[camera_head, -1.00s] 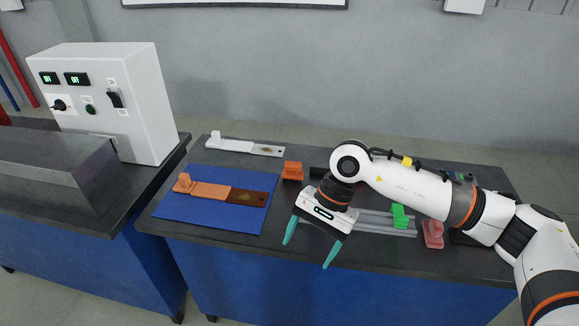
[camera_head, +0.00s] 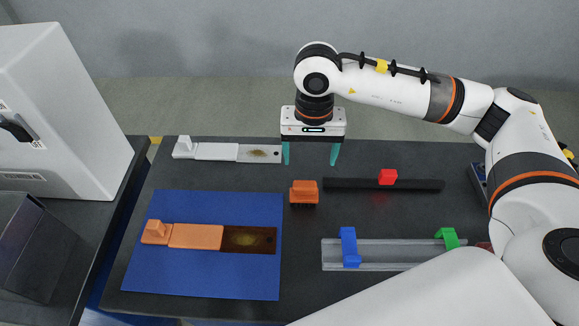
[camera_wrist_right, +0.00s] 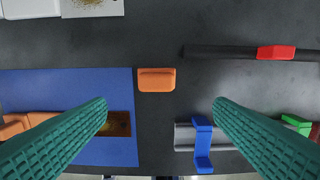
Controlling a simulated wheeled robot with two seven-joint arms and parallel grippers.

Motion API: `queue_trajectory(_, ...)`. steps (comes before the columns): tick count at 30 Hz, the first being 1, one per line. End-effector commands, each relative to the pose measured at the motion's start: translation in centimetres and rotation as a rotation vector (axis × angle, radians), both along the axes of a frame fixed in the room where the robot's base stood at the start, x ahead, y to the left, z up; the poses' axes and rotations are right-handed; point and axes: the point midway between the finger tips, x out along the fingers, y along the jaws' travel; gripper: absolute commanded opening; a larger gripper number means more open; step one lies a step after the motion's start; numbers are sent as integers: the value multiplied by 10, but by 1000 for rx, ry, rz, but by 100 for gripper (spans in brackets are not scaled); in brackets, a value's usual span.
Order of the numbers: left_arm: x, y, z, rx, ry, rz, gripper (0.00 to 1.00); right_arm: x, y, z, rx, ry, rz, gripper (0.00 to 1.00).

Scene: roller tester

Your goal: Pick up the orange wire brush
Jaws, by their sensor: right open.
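The orange wire brush (camera_head: 304,190), an orange block with dark bristles underneath, stands on the dark table just right of the blue mat. In the right wrist view the brush (camera_wrist_right: 156,79) lies near the middle, slightly beyond the line between the fingertips. My right gripper (camera_head: 311,155) is open and empty, with teal fingers pointing down. It hangs above the table and shows just above the brush in the head view, not touching it. In the wrist view the fingers (camera_wrist_right: 160,108) are spread wide on either side. My left gripper is not in view.
The blue mat (camera_head: 200,283) carries an orange-handled piece with a rusty plate (camera_head: 195,236). A white-handled piece (camera_head: 215,151) lies behind it. A black bar with a red slider (camera_head: 388,177) and a grey rail (camera_head: 395,254) with blue and green clips lie to the right.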

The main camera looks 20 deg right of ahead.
Motion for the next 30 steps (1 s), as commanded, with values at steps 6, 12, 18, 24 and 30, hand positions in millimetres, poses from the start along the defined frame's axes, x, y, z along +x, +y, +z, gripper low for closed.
queue_trajectory(6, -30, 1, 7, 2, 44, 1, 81, -1, 0, -21, -2, 5, -2, 76)
queue_trajectory(12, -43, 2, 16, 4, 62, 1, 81, 0, 0, -54, 0, 4, -1, 76)
queue_trajectory(18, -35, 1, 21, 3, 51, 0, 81, 1, 1, -70, 1, 0, -1, 76)
queue_trajectory(24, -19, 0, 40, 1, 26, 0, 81, 6, 4, -94, 0, 5, -1, 76)
queue_trajectory(30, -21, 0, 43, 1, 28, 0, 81, 7, 4, -118, 1, 0, 0, 76)
